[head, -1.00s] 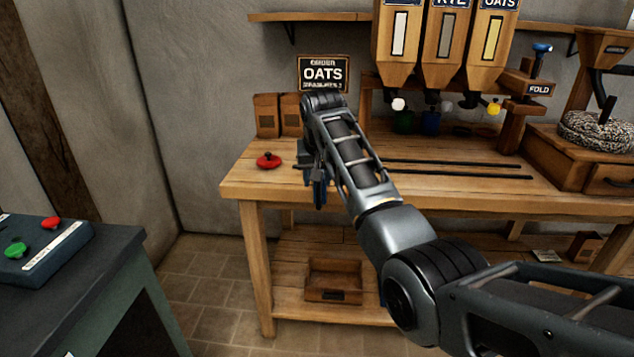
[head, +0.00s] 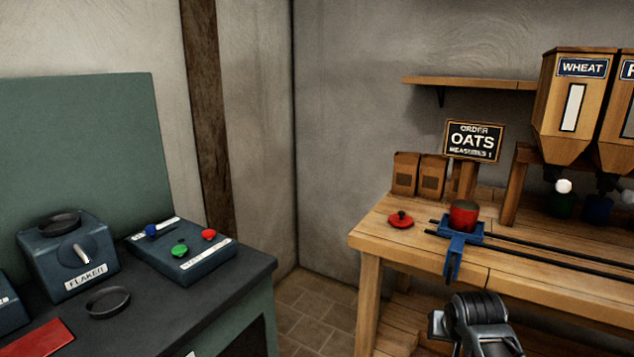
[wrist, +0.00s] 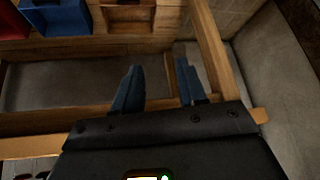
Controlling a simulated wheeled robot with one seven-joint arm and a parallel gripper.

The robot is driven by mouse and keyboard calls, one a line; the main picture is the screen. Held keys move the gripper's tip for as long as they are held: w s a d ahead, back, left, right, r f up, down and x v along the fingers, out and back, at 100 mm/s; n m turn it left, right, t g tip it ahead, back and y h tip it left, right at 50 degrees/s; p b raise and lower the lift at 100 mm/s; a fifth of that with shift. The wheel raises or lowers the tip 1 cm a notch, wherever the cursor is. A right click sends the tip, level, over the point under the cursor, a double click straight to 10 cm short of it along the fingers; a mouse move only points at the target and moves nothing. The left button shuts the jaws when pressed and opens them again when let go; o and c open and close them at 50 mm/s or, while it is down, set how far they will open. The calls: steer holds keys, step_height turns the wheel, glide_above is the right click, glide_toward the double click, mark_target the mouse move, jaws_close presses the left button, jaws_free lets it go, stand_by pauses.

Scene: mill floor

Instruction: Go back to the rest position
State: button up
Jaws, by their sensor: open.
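My gripper (wrist: 158,88) shows in the wrist view with its two blue fingers spread apart and nothing between them. Beyond the fingers are wooden bench framing and floor. In the head view only a dark part of my arm shows at the lower right, in front of the wooden bench (head: 390,233); the fingers cannot be made out there. A red cup (head: 464,214) stands on a blue carriage (head: 457,238) on dark rails at the bench's left end, apart from my arm.
A red knob-topped lid (head: 400,219) lies left of the carriage. Paper bags (head: 405,174) and an "OATS" order sign (head: 472,141) stand behind. The WHEAT hopper (head: 572,105) hangs at right. A dark counter (head: 235,268) with a flaker (head: 68,255) and button panel (head: 182,250) stands left; floor shows between.

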steer(key=s+a+f+n+t, duration=0.15)
steer(key=s+f, duration=0.25)
steer(key=s, duration=0.4)
steer(key=s+a+f+m+t, duration=0.1)
steer(key=s+a+f, duration=0.1)
steer(key=s+f, duration=0.45)
steer(key=s+a+r+n+t, duration=0.1)
steer(key=s+r+t, duration=0.1)
steer(key=s, duration=1.3)
steer(key=s+a+r+n+t+y, duration=0.1)
steer(key=s+r+t, duration=0.3)
steer(key=s+r, duration=1.8)
steer(key=shift+s+a+r, duration=0.3)
steer(key=shift+s+a, duration=0.2)
steer(key=shift+s, duration=0.65)
